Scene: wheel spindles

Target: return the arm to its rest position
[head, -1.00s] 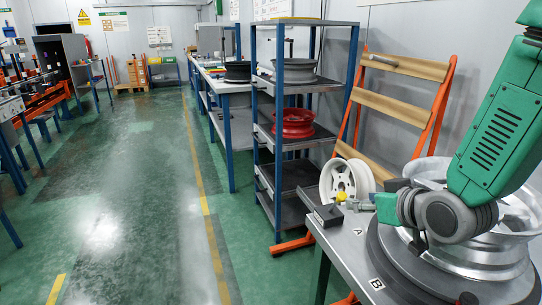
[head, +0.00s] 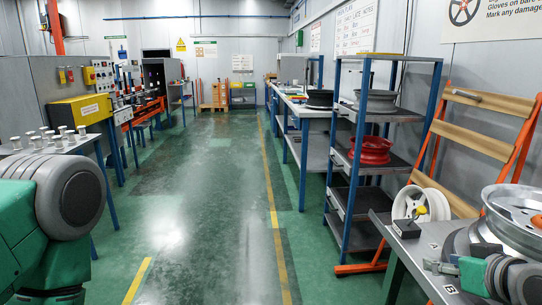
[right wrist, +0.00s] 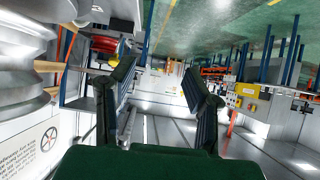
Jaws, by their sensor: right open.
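My right gripper (head: 432,266) shows at the lower right of the head view, with its green palm and dark fingers over the grey workbench. In the right wrist view its two dark fingers (right wrist: 158,72) stand wide apart with nothing between them. A large silver wheel rim (head: 518,215) stands on the bench beyond and right of the right arm. Green and grey links of my left arm fill the lower left of the head view. The left gripper itself is out of the picture.
The grey workbench (head: 408,247) has a white wheel (head: 420,203) behind it. A blue-framed shelf (head: 345,180) holds a red rim (head: 372,149). A table with white spindles (head: 60,148) stands at left. The green floor aisle (head: 200,200) between is clear.

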